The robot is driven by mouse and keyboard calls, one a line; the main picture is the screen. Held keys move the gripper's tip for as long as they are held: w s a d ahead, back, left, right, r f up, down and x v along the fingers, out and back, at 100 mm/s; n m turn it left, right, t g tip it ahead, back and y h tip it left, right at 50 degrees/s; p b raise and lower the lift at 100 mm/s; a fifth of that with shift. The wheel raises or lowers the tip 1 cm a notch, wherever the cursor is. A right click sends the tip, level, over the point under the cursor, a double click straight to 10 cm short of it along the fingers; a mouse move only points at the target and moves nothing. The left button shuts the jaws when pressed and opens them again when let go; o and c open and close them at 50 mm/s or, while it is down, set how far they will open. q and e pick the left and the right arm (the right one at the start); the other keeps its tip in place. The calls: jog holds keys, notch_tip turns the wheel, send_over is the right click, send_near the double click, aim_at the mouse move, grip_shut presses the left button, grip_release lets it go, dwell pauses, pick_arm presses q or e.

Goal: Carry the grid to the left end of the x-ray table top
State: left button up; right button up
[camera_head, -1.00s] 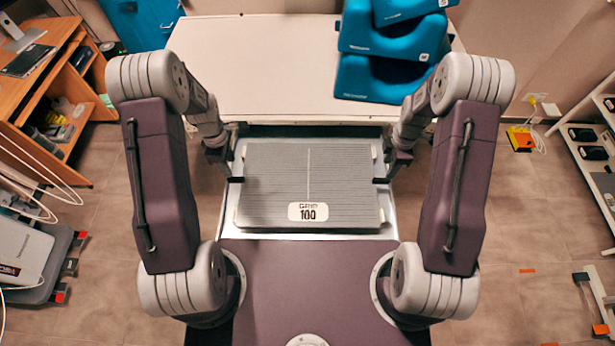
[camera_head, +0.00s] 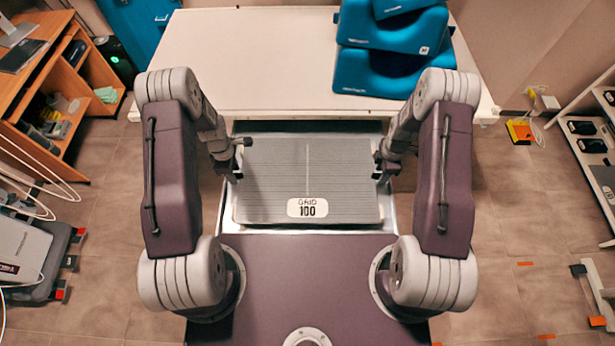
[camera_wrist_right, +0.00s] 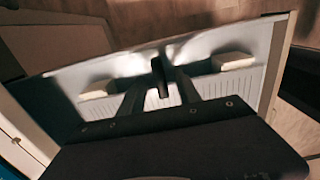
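The grid (camera_head: 280,180) is a flat grey ribbed plate labelled "GRID 100". It lies in a shallow pale metal tray (camera_head: 307,228) in front of my body. My left gripper (camera_head: 238,160) is at the grid's left edge and my right gripper (camera_head: 379,167) at its right edge. In the right wrist view dark fingers (camera_wrist_right: 160,78) reach the grid's edge (camera_wrist_right: 218,84) between two cream blocks. Whether either gripper is clamped on the edge does not show clearly. The white x-ray table top (camera_head: 250,60) is beyond the tray; its left end is bare.
Stacked blue cushions (camera_head: 385,70) cover the right part of the table top. A wooden desk (camera_head: 45,95) stands at the far left and a white shelf (camera_head: 595,150) at the right. A yellow-orange item (camera_head: 520,131) lies on the floor at right.

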pick_arm(q)
jog(key=shift+c, duration=0.3)
pick_arm(e)
jog(key=shift+c, duration=0.3)
pick_arm(q)
grip_shut()
pick_arm(e)
grip_shut()
dwell(0.5)
